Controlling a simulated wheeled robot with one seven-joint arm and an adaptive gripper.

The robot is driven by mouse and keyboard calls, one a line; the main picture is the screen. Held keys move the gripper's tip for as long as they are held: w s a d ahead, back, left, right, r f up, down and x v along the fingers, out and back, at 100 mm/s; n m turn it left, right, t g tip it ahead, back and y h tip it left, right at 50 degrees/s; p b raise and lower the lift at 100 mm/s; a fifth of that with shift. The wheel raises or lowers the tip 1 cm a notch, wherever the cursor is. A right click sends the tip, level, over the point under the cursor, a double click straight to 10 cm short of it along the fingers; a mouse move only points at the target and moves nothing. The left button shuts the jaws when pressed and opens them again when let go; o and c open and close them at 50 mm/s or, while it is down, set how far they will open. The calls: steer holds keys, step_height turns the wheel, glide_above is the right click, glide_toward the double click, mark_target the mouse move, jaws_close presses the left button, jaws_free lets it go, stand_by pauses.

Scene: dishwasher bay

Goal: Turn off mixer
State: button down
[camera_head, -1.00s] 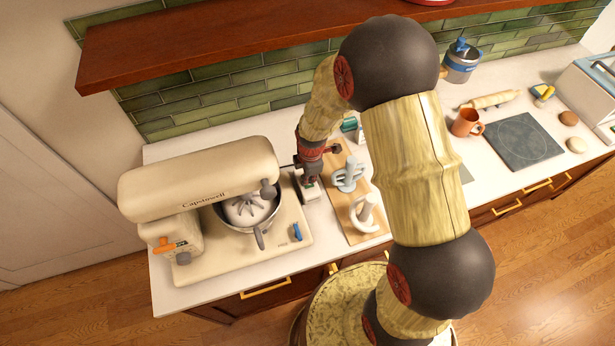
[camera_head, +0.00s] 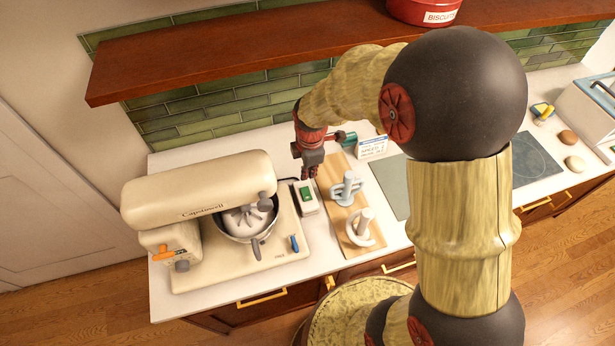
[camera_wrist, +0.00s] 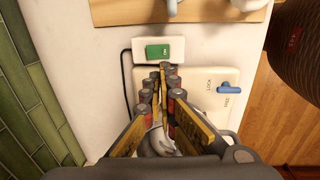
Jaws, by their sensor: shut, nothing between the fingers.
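The cream stand mixer (camera_head: 198,188) stands at the left of the counter, its head lowered over a metal bowl (camera_head: 237,228) with a whisk-like tool. A white switch box (camera_head: 308,206) with a green rocker (camera_head: 306,194) lies just right of the mixer's base, with a cable at its back. The box also shows in the wrist view (camera_wrist: 177,47), with small lettering on the rocker (camera_wrist: 158,51) that I cannot read surely. My gripper (camera_head: 311,172) is shut and empty, above and behind the box. In the wrist view its fingertips (camera_wrist: 165,72) show just below the rocker.
A wooden board (camera_head: 357,240) with pale mixer attachments lies right of the switch box. A blue lever (camera_head: 294,243) sits on the mixer base's front right. A wooden shelf (camera_head: 230,55) hangs over the back of the counter. A small sign (camera_head: 372,148) stands behind the board.

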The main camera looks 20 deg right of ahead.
mark_target(305, 191)
steer(key=shift+d+r, duration=0.1)
steer(key=shift+r, duration=0.05)
steer(key=shift+w+r+b, duration=0.3)
steer(key=shift+w+b, duration=0.3)
steer(key=shift+b, duration=0.2)
steer(key=f, duration=0.4)
steer(key=w+f, duration=0.1)
steer(key=f, duration=0.9)
steer(key=shift+w, duration=0.35)
